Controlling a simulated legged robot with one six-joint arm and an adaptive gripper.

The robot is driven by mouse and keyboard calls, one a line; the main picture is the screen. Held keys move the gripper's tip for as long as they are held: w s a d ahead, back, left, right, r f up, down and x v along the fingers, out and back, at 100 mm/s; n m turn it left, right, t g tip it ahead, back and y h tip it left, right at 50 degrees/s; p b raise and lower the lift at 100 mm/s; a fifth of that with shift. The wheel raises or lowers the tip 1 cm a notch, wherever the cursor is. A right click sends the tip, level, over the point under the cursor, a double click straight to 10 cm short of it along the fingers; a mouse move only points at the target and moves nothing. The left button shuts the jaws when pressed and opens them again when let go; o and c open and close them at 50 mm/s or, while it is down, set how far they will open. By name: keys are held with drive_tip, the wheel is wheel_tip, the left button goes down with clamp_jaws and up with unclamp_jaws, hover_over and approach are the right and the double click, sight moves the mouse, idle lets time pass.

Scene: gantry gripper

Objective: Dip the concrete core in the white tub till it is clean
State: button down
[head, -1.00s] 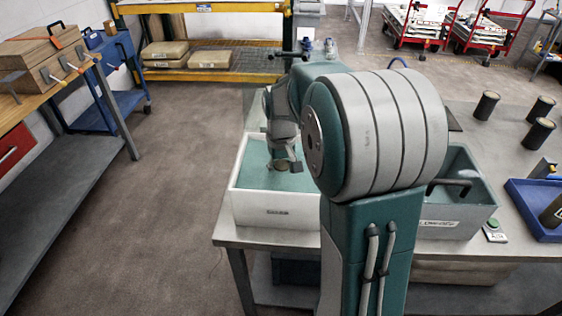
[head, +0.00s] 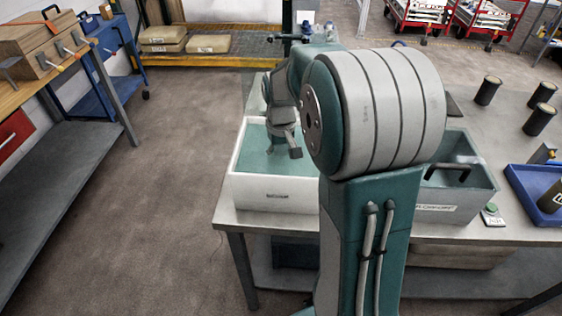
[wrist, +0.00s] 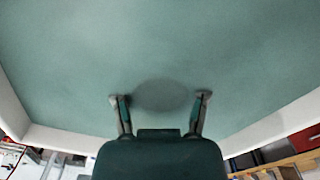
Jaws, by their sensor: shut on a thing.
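The white tub (head: 276,205) stands on the table's left end, filled with blue-green liquid. My gripper (head: 294,152) points down inside the tub, low over the liquid, partly hidden by my arm in the head view. In the wrist view my gripper's two fingers (wrist: 160,98) stand apart, tips at the liquid, on either side of a dim dark round shape. That shape, the concrete core (wrist: 160,92), shows blurred through the liquid, held between the fingers. Its surface detail cannot be made out, so I cannot tell how clean it is.
A grey tub (head: 460,204) with a dark handle stands right of my arm. A blue tray (head: 518,190) holding a dark cylinder is at the far right. Several dark cylinders (head: 488,90) stand on the table behind it. The floor to the left is clear.

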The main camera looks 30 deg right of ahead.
idle(0.5)
drive_tip(key=shift+f, duration=0.3)
drive_tip(key=shift+r, duration=0.2)
drive_tip(key=shift+r, duration=0.25)
drive_tip(key=shift+r, duration=0.1)
idle(0.3)
wheel_tip(320, 180, up, 14)
idle(1.2)
idle(1.0)
